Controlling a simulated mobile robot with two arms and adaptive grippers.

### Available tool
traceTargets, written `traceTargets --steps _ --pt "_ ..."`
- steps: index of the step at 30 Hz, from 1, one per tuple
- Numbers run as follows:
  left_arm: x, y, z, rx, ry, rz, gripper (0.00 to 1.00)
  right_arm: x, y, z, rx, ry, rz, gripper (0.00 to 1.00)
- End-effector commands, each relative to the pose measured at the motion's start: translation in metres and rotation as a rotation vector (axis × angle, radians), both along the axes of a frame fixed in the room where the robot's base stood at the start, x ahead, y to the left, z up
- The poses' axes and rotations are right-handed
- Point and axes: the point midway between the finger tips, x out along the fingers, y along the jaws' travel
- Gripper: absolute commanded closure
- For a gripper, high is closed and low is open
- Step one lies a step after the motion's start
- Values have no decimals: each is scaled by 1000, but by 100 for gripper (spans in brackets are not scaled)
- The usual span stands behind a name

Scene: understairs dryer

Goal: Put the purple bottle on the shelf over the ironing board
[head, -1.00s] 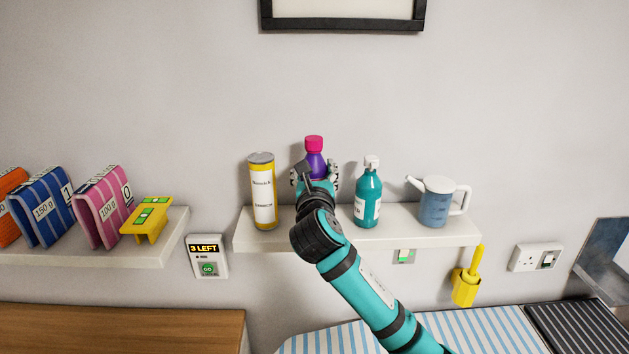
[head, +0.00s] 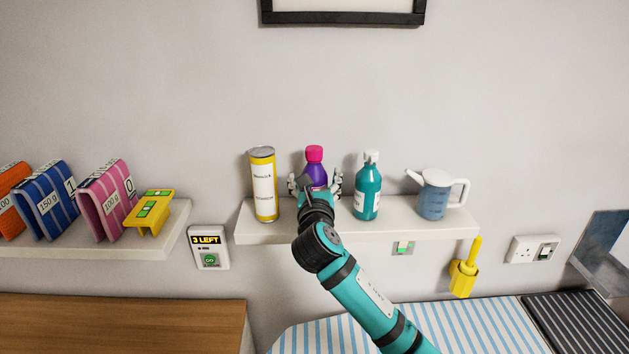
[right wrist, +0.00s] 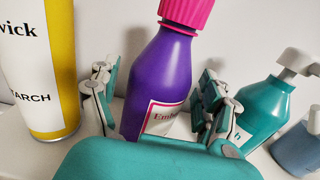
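The purple bottle (head: 316,172) with a pink cap is upright over the shelf (head: 345,229) above the ironing board (head: 400,325), between a yellow can and a teal bottle. My right gripper (head: 315,184) is in front of it, with its fingers spread on either side. In the right wrist view the purple bottle (right wrist: 160,80) stands between the fingers of my right gripper (right wrist: 157,95), with gaps visible at both sides. Its base is hidden by the gripper, and the shelf shows around it. My left gripper is not in view.
The yellow can (head: 263,185) is close on the left, the teal pump bottle (head: 367,187) close on the right. A blue-grey jug (head: 434,195) stands farther right. Another shelf (head: 120,245) holds weight-marked packs. A yellow holder (head: 463,275) hangs below the shelf's right end.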

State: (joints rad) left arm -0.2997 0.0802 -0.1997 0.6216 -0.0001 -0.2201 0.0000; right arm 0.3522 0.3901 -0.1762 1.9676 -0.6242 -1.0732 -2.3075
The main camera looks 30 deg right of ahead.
Motion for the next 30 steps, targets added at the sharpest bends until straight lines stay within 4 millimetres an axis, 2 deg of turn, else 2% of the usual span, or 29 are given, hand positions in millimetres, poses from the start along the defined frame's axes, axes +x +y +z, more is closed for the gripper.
traceTargets --steps 8,10,24,30 --pt "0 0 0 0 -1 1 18 0 0 4 2 -2 0 21" --pt "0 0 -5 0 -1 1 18 -6 4 1 0 -1 2 21" --pt "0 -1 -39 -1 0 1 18 -85 53 0 1 -2 3 21" --pt "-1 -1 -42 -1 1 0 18 -100 63 2 0 0 0 21"
